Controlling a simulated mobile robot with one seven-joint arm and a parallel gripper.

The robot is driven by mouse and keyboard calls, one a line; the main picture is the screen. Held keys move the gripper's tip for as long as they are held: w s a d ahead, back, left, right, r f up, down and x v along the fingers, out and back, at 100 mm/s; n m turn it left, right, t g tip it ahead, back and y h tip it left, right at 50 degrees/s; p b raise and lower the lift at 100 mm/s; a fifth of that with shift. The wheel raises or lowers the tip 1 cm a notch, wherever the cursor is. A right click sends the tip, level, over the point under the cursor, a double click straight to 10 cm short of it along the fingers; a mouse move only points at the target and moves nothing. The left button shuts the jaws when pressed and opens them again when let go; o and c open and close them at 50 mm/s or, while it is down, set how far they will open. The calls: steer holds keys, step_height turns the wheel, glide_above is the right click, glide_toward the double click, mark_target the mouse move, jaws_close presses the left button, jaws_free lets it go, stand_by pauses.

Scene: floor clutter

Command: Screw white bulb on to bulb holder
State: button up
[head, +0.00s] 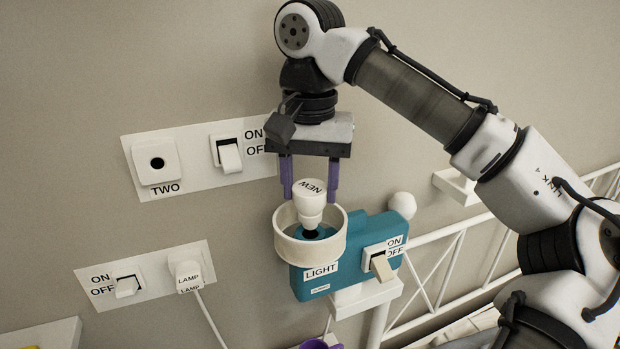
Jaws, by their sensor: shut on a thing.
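The white bulb (311,202), marked NEW on its top, is upright between the purple fingers of my gripper (311,183). My gripper is shut on it from above. The bulb's lower end is within the cream ring (283,218) of the teal bulb holder (362,228), right over the dark socket. I cannot tell whether its thread is engaged. The holder is labelled LIGHT and carries a white ON/OFF switch (383,267) on its right.
A wall panel (235,187) with a socket marked TWO and a switch is at upper left. A lower panel (157,291) has a LAMP plug with a cord. A white ball (403,205) sits just behind the holder. White railing (440,262) runs to the right.

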mark_target(310, 187)
steer(key=shift+f+b, duration=0.5)
steer(key=shift+f, duration=1)
steer(key=o, duration=0.7)
steer(key=shift+r, duration=0.1)
step_height(310, 187, up, 12)
steer(key=shift+f+p, duration=0.1)
steer(key=shift+p, duration=0.85)
steer(key=shift+f, duration=0.1)
